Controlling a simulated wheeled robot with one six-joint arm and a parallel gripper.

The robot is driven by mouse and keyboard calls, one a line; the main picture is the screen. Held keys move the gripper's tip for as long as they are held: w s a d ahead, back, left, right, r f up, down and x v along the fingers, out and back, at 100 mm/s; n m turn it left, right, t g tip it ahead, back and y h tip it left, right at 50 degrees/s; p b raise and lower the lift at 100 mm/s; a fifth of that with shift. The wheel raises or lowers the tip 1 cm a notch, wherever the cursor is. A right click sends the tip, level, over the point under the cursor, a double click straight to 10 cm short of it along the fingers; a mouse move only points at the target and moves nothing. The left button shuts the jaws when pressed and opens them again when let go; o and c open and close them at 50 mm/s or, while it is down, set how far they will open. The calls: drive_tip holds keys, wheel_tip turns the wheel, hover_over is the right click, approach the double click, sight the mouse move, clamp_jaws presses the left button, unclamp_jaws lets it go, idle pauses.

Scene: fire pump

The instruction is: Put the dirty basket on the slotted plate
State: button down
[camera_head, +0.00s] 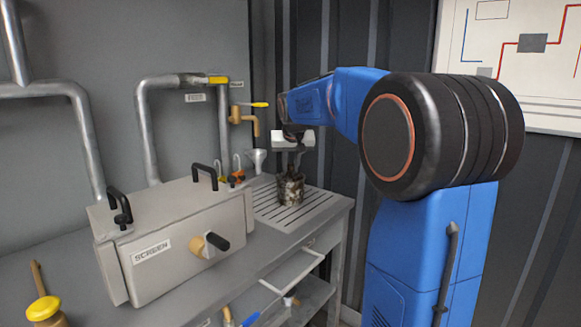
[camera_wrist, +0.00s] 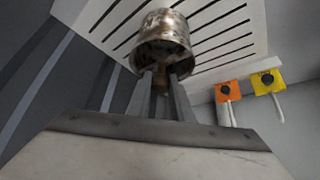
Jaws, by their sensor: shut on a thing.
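The dirty basket (camera_head: 291,188) is a small brown-stained metal cylinder. It is below my gripper (camera_head: 293,155) and over the slotted plate (camera_head: 313,208). In the wrist view the jaws (camera_wrist: 166,88) are shut at the basket's near end, and the stained basket (camera_wrist: 163,40) points away from me toward the slotted plate (camera_wrist: 225,25). The slotted plate is pale with dark parallel slots and lies at the right end of the bench. I cannot tell whether the basket's bottom touches the plate.
A grey box labelled SCREEN (camera_head: 180,240) with black handles stands left of the plate. A brass tap with a yellow lever (camera_head: 250,115) and a white funnel (camera_head: 259,160) are behind. Orange (camera_wrist: 229,88) and yellow (camera_wrist: 267,80) tags show in the wrist view.

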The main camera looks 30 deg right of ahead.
drive_tip(key=c, duration=1.6)
unclamp_jaws()
drive_tip(key=shift+o, duration=0.2)
drive_tip(key=v, duration=1.2)
drive_tip(key=s+a+f+n+y, duration=0.1)
drive_tip(key=s+a+f, duration=0.4)
drive_tip(key=s+f, duration=0.4)
drive_tip(key=s+a+f+n+y, duration=0.1)
drive_tip(key=s+a+f, duration=0.5)
drive_tip(key=s, duration=0.8)
drive_tip(key=s+a+f+n+g, duration=0.1)
drive_tip(key=s+a+f+n, duration=0.2)
drive_tip(key=s+f, duration=0.9)
drive_tip(key=a+f, duration=0.1)
drive_tip(key=a, duration=0.2)
drive_tip(key=shift+y, duration=0.4)
drive_tip(key=shift+a+r, duration=0.1)
